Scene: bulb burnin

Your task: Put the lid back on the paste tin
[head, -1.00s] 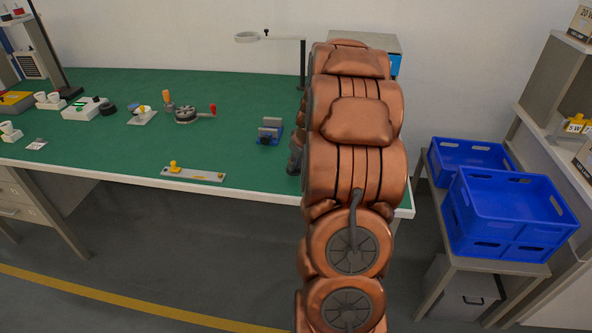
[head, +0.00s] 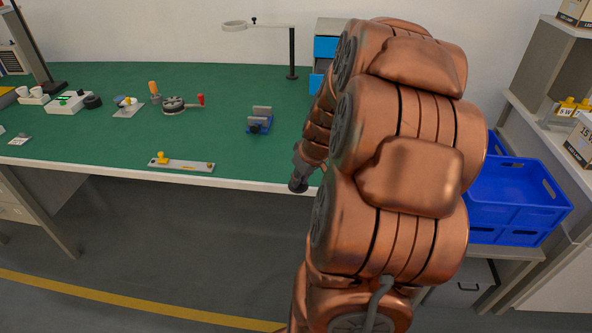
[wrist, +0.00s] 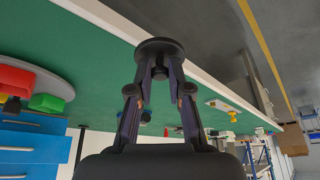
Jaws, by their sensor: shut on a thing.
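My gripper (wrist: 160,85) is shut on a dark round lid (wrist: 160,48) with a small knob, which is gripped between the fingertips. In the head view my gripper (head: 299,178) hangs by the front edge of the green-topped bench (head: 215,150), largely hidden by my arm. I cannot make out the paste tin for sure in either view; my arm hides the right part of the bench.
A blue-grey vise (head: 260,122) and a metal strip with a yellow knob (head: 182,165) are left of my gripper. A round grey device with a red handle (head: 174,105) stands farther left. Blue crates (head: 515,205) are at right.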

